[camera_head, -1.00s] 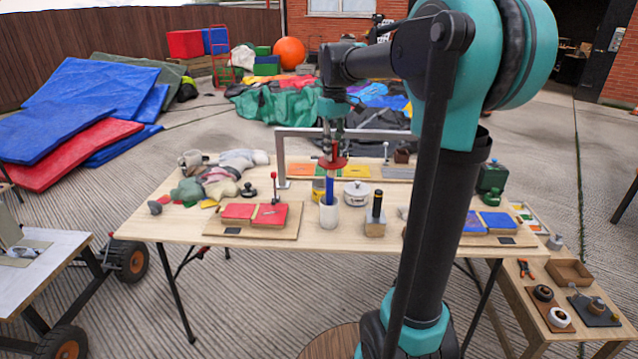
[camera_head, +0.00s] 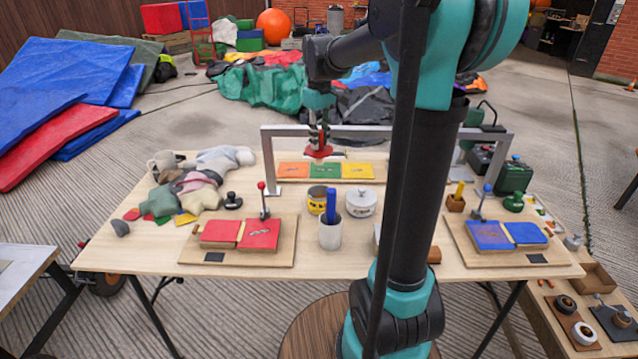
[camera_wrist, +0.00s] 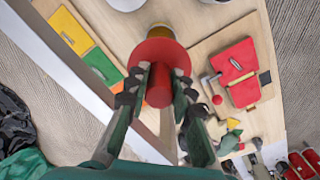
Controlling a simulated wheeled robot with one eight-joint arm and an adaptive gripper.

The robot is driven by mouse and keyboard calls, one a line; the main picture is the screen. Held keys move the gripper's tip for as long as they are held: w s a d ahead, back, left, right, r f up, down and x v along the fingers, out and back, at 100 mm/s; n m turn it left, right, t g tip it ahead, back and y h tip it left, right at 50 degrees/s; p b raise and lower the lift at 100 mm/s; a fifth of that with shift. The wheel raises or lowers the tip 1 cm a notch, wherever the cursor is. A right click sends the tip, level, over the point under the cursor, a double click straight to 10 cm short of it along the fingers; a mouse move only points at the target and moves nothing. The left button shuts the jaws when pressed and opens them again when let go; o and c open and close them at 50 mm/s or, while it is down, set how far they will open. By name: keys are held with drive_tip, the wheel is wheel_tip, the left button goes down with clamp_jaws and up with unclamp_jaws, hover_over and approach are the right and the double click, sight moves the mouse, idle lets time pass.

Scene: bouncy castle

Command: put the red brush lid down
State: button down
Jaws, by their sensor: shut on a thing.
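The red brush lid (camera_head: 319,152) is a round disc with a red knob. My gripper (camera_head: 319,138) is shut on it and holds it above the back of the table, in front of the grey metal frame. In the wrist view the lid's disc (camera_wrist: 160,52) lies just beyond the fingertips, with its knob between the fingers of my gripper (camera_wrist: 161,82). The blue brush (camera_head: 331,204) stands in a white cup (camera_head: 330,236) closer to the front. The lid's underside is hidden in the wrist view.
Orange, green and yellow plates (camera_head: 325,171) lie behind. A yellow tin (camera_head: 316,200) and white lidded pot (camera_head: 361,202) stand beside the cup. The grey frame (camera_head: 268,160) spans the table's back. Bare tabletop (camera_head: 140,255) shows at the front left.

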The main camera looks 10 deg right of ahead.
wheel_tip(320, 180, down, 15)
drive_tip(key=shift+r, duration=0.1)
idle(0.3)
drive_tip(key=c, duration=1.3)
unclamp_jaws()
wheel_tip(320, 180, up, 12)
drive_tip(key=shift+s, duration=0.1)
